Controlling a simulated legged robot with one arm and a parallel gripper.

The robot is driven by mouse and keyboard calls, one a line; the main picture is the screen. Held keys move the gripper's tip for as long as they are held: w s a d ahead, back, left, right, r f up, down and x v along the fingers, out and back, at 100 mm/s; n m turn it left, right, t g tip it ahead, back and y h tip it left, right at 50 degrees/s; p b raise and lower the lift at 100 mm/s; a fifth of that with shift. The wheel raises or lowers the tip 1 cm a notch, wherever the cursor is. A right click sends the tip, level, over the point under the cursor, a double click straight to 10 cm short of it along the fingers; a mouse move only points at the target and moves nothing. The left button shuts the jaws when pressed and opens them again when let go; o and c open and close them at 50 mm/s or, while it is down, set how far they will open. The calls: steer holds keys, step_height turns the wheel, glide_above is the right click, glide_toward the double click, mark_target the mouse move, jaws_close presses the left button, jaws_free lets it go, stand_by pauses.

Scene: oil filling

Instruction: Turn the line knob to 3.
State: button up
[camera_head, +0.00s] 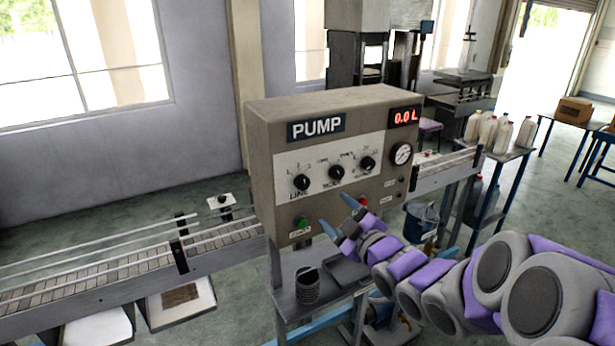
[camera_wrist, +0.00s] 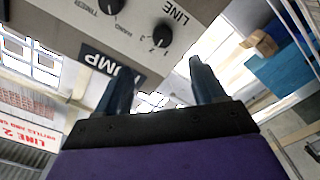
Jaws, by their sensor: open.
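The pump box (camera_head: 262,150) carries a black LINE knob (camera_head: 301,183) at the left of its pale control strip. The LINE knob also shows in the wrist view (camera_wrist: 162,36), with small numerals around it; I cannot tell which one it points to. My gripper (camera_head: 337,215) is in front of the lower part of the pump box, below and right of the LINE knob. In the wrist view my gripper's two dark fingers (camera_wrist: 160,72) are spread, with nothing between them. The knob appears beyond the fingertips, apart from them.
Two more black knobs (camera_head: 336,172) (camera_head: 368,163) sit right of the LINE knob. The display (camera_head: 405,116) reads 0.0 L above a round gauge (camera_head: 402,154). A green button (camera_head: 301,223) is below. A conveyor (camera_head: 130,265) runs left; a dark can (camera_head: 307,286) stands below the box.

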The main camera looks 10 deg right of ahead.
mark_target(304, 184)
steer(key=p+x, duration=0.2)
steer(key=x, duration=0.2)
steer(key=p+x, duration=0.1)
steer(key=x, duration=0.4)
steer(key=p+x, duration=0.2)
steer(key=x, duration=0.2)
steer(key=shift+a+p, duration=0.35)
steer(key=shift+a, duration=0.05)
steer(key=shift+w+a, duration=0.35)
steer(key=shift+w, duration=0.1)
steer(key=shift+d, duration=0.25)
steer(key=c, duration=1.1)
steer(key=shift+o, duration=0.2)
